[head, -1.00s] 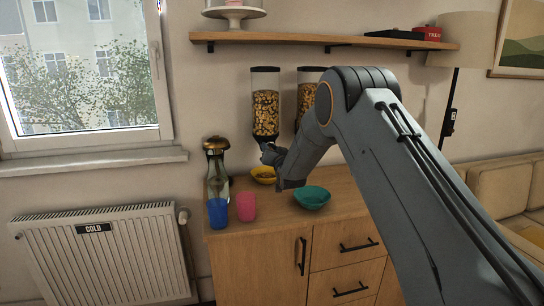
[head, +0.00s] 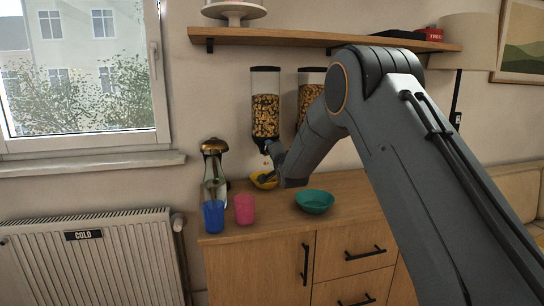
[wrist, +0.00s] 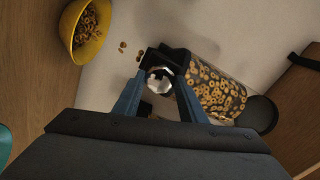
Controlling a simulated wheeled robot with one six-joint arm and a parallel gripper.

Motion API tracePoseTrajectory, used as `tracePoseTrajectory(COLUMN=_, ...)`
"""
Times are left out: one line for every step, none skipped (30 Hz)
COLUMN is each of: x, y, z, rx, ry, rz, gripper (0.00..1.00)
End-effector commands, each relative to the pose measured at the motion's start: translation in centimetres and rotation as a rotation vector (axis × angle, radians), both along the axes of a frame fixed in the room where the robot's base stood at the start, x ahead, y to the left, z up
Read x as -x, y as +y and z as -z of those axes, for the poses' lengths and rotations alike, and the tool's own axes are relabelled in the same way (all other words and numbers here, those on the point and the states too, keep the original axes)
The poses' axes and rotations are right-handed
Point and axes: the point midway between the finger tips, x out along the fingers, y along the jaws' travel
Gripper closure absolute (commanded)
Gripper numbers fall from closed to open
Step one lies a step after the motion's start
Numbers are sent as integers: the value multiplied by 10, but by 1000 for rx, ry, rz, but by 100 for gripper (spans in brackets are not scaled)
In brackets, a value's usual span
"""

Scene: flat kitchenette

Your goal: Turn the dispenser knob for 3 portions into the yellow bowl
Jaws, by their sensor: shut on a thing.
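The left cereal dispenser (head: 265,100) is a clear wall-mounted canister with a dark lid, partly full of ring cereal. In the wrist view the dispenser (wrist: 218,95) lies sideways, with its knob (wrist: 158,80) between my fingertips. My gripper (head: 270,148) is shut on that knob; in the wrist view my gripper (wrist: 157,86) shows both fingers around it. The yellow bowl (head: 262,184) stands on the cabinet below the outlet. In the wrist view the yellow bowl (wrist: 67,22) holds cereal rings. A few loose pieces (wrist: 123,46) are in the air between outlet and bowl.
A second dispenser (head: 310,88) hangs to the right, partly behind my arm. A teal bowl (head: 315,202), a pink cup (head: 244,210), a blue cup (head: 213,217) and a metal-topped glass vessel (head: 214,165) share the wooden cabinet top (head: 270,220). A shelf (head: 330,39) runs above.

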Motion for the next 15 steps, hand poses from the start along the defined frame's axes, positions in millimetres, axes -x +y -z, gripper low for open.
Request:
tracePoseTrajectory(x=-1, y=-1, z=1, rx=-22, ry=6, rz=2, gripper=85)
tracePoseTrajectory(x=-1, y=-1, z=1, rx=-37, ry=10, rz=1, gripper=85)
tracePoseTrajectory(x=-1, y=-1, z=1, rx=-52, ry=15, rz=1, gripper=85)
tracePoseTrajectory(x=-1, y=-1, z=1, rx=-64, ry=18, rz=1, gripper=85)
tracePoseTrajectory(x=0, y=-1, z=1, rx=-73, ry=20, rz=2, gripper=85)
tracePoseTrajectory(x=0, y=-1, z=1, rx=-86, ry=24, rz=1, gripper=85)
tracePoseTrajectory(x=0, y=-1, z=1, rx=-93, ry=27, rz=1, gripper=85)
tracePoseTrajectory(x=0, y=-1, z=1, rx=-99, ry=29, rz=2, gripper=85)
tracePoseTrajectory(x=0, y=-1, z=1, rx=-107, ry=30, rz=2, gripper=85)
tracePoseTrajectory(x=0, y=-1, z=1, rx=-113, ry=32, rz=2, gripper=85)
tracePoseTrajectory(x=0, y=-1, z=1, rx=-116, ry=34, rz=2, gripper=85)
tracePoseTrajectory(x=0, y=-1, z=0, rx=-120, ry=35, rz=2, gripper=85)
tracePoseTrajectory(x=0, y=-1, z=0, rx=-122, ry=35, rz=2, gripper=85)
tracePoseTrajectory(x=0, y=-1, z=0, rx=-124, ry=36, rz=2, gripper=85)
tracePoseTrajectory(x=0, y=-1, z=0, rx=-126, ry=36, rz=2, gripper=85)
